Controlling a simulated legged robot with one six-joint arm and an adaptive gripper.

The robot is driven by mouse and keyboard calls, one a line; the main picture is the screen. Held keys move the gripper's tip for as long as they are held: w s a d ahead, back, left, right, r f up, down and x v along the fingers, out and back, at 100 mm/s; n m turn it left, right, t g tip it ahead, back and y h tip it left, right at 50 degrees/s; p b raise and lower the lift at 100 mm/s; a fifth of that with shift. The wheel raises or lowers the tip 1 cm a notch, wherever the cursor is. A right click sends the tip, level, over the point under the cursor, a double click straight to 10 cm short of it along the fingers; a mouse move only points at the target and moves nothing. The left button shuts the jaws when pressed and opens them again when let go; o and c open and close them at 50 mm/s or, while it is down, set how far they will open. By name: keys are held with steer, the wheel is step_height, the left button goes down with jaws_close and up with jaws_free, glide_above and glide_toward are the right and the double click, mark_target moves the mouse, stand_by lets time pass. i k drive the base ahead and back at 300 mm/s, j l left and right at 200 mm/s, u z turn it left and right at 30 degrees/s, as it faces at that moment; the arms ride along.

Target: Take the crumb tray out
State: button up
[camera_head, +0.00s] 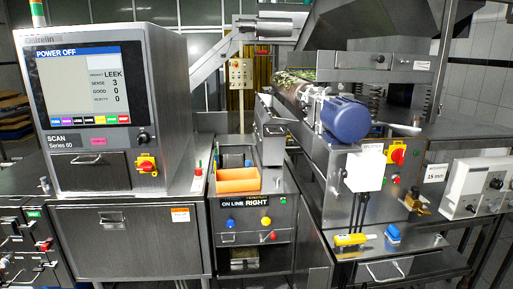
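No part is labelled as the crumb tray, so I cannot tell which one it is. A shut drawer front with a handle (385,270) sits low on the splitter machine at right. A flat metal piece (244,258) shows in the opening under the middle unit. Another handled panel (90,166) sits under the screen of the scan machine, and it looks shut. My gripper is not in view.
The scan machine (165,90) at left shows "POWER OFF". An orange bin (238,180) sits on the middle unit. A blue motor (346,119) juts from the splitter. A yellow item (350,240) and a blue item (393,232) lie on the ledge above the low drawer.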

mark_target(245, 254)
steer(key=u, duration=0.45)
steer(key=i+l+u, duration=0.25)
steer(key=l, duration=0.25)
steer(key=l+u, duration=0.25)
steer(key=l, duration=0.25)
steer(key=i+l+u, duration=0.2)
steer(key=l, duration=0.35)
steer(key=k+l, duration=0.1)
steer(key=l, duration=0.2)
steer(key=k+l, duration=0.1)
steer(key=l, duration=0.2)
steer(key=k+l, duration=0.15)
steer(key=l, duration=0.2)
steer(key=i+j+z, duration=0.15)
steer(key=z, duration=0.2)
steer(key=i+j+z, duration=0.1)
steer(key=j+z, duration=0.2)
steer(key=i+j+z, duration=0.15)
steer(key=j, duration=0.5)
steer(key=i+j+z, duration=0.15)
steer(key=j, duration=0.55)
steer(key=j+z, duration=0.15)
steer(key=j, duration=0.55)
steer(key=i+j, duration=0.1)
steer(key=j, duration=0.5)
steer(key=i+j, duration=0.1)
steer(key=j, duration=1.05)
steer(key=i, duration=0.05)
